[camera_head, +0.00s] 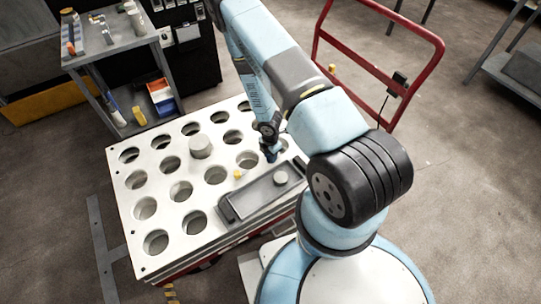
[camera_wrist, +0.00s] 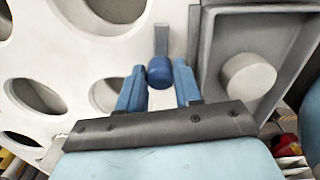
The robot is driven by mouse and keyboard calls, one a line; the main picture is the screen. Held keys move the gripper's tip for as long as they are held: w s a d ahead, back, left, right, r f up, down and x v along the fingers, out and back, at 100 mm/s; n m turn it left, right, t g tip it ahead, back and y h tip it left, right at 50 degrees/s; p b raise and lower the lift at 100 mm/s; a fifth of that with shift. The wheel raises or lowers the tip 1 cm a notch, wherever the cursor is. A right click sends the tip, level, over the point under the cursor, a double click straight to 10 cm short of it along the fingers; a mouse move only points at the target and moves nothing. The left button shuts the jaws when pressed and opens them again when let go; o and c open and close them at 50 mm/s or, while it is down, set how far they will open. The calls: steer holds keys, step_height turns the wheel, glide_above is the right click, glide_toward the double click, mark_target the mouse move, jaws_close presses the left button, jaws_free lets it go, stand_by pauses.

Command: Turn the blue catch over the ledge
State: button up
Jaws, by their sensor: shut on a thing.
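The blue catch (camera_wrist: 159,72) is a round blue knob in the wrist view, with a narrow grey bar (camera_wrist: 161,40) at its far side pointing to the top of the picture. My gripper (camera_wrist: 160,82) has its two blue fingers on either side of the knob and is shut on it. In the head view my gripper (camera_head: 270,153) is low over the white plate, beside the far end of the grey tray, and it hides the catch. A dark grey raised edge (camera_wrist: 195,35) stands just right of the catch; I cannot tell whether this is the ledge.
The white plate (camera_head: 128,180) has several round holes. A grey cylinder (camera_head: 201,146) stands among them. The grey tray (camera_head: 233,212) holds a pale round piece (camera_head: 281,177). A small yellow piece (camera_head: 237,174) is near the tray. A red frame (camera_head: 366,62) rises behind.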

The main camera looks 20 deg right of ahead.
steer(key=m, duration=0.4)
steer(key=shift+m, duration=0.4)
steer(key=m, duration=0.4)
steer(key=shift+m, duration=0.3)
steer(key=m, duration=0.4)
steer(key=shift+a+m, duration=0.1)
steer(key=shift+m, duration=2.1)
steer(key=shift+w, duration=0.1)
steer(key=o, duration=1)
steer(key=shift+s+r, duration=0.1)
steer(key=shift+s, duration=0.1)
